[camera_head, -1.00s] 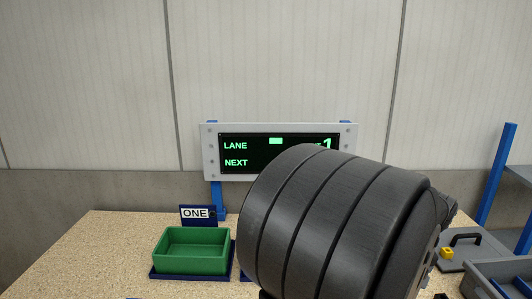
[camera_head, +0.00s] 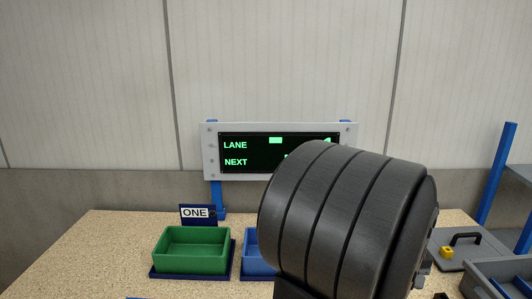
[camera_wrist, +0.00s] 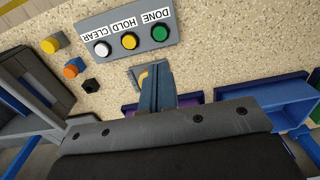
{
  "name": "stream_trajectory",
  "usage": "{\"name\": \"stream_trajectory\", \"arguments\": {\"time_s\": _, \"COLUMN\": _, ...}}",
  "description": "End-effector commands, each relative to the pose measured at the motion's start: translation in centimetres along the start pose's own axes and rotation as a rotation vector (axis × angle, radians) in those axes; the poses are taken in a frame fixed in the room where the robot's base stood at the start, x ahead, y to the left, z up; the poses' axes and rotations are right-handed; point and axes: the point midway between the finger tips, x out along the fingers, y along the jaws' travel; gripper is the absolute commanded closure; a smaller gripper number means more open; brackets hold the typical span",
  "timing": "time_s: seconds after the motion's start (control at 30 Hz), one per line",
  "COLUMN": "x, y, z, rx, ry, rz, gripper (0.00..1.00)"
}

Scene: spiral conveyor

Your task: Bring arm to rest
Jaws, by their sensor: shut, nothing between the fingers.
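My arm fills the middle right of the head view as a large dark ribbed link (camera_head: 345,220), and the gripper itself does not show there. In the wrist view my gripper (camera_wrist: 156,72) shows as narrow blue-grey fingers, shut and empty. They point toward the speckled table, just below a grey button panel (camera_wrist: 130,58). The panel has a white CLEAR button (camera_wrist: 102,48), a yellow HOLD button (camera_wrist: 129,41) and a green DONE button (camera_wrist: 160,34). I cannot tell the exact height of the fingers above the table.
A green bin (camera_head: 192,249) stands by the sign ONE (camera_head: 197,213), with a blue bin (camera_head: 259,252) partly hidden beside it. The LANE/NEXT display (camera_head: 235,153) is partly covered by my arm. Yellow (camera_wrist: 54,44), orange (camera_wrist: 72,69) and black (camera_wrist: 91,86) pieces lie left in the wrist view.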

Motion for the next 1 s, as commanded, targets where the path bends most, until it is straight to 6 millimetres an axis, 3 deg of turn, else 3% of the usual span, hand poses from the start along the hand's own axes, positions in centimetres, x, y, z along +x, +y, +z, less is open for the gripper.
{"name": "stream_trajectory", "arguments": {"time_s": 0.1, "x": -2.2, "y": 0.0, "z": 0.0, "rx": 0.000, "ry": 0.002, "rz": 0.002, "gripper": 1.00}}
{"name": "stream_trajectory", "arguments": {"time_s": 0.33, "x": -4.4, "y": 0.0, "z": 0.0, "rx": 0.000, "ry": 0.001, "rz": 0.001, "gripper": 1.00}}
{"name": "stream_trajectory", "arguments": {"time_s": 1.0, "x": -4.7, "y": 0.0, "z": 0.0, "rx": 0.000, "ry": 0.000, "rz": 0.000, "gripper": 1.00}}
